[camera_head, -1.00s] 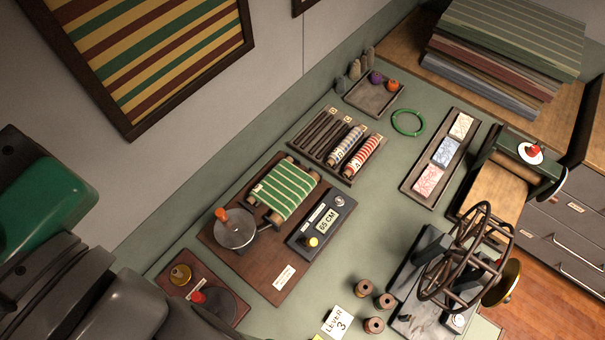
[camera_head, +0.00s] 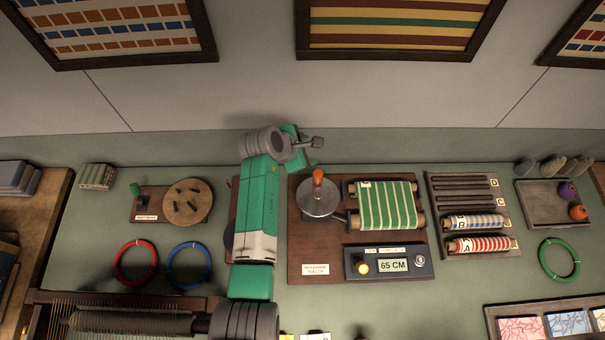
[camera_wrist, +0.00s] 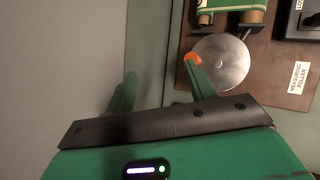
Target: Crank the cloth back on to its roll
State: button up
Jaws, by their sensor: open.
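The measuring roller is a brown board (camera_head: 306,247) with a green-and-white striped cloth (camera_head: 386,206) stretched between two wooden rollers. A grey crank disc (camera_head: 316,201) with an upright orange knob (camera_head: 318,176) sits left of the cloth. The display (camera_head: 393,265) reads 65 CM. My gripper (camera_head: 304,146) is behind and slightly left of the disc in the head view. In the wrist view, my open gripper (camera_wrist: 160,84) has two green fingers apart with nothing between them. The orange knob (camera_wrist: 192,57) appears at the right finger's tip, outside the gap; contact cannot be told.
A rack of rolls (camera_head: 476,222) stands right of the board. A yellow button (camera_head: 362,267) is by the display. A round wooden disc (camera_head: 188,202) and red and blue rings (camera_head: 136,262) lie left of my arm. The wall (camera_head: 240,95) rises close behind my gripper.

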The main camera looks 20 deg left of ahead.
aim_at(314, 177)
jog(key=f+n+b, duration=0.1)
jog(key=f, duration=0.2)
jog(key=s+f+n+g+b, duration=0.1)
jog(key=f+b, duration=0.1)
jog(key=f, duration=0.1)
jog(key=s+f+n+h+b, duration=0.1)
jog(key=f+b, duration=0.1)
jog(key=f, duration=0.2)
jog(key=shift+s+d+g, duration=0.2)
jog(key=shift+d+g, duration=0.15)
jog(key=shift+g, duration=0.05)
jog(key=b+x, duration=0.7)
jog(key=b, duration=0.3)
jog(key=shift+w+d+f, duration=0.1)
jog(key=shift+w+f, duration=0.05)
jog(key=shift+w, duration=0.05)
jog(key=shift+r+p, duration=0.35)
jog(key=shift+p, duration=0.1)
jog(key=shift+f, duration=0.15)
jog(key=shift+d, duration=0.1)
jog(key=c, duration=0.8)
jog(key=shift+c, duration=0.2)
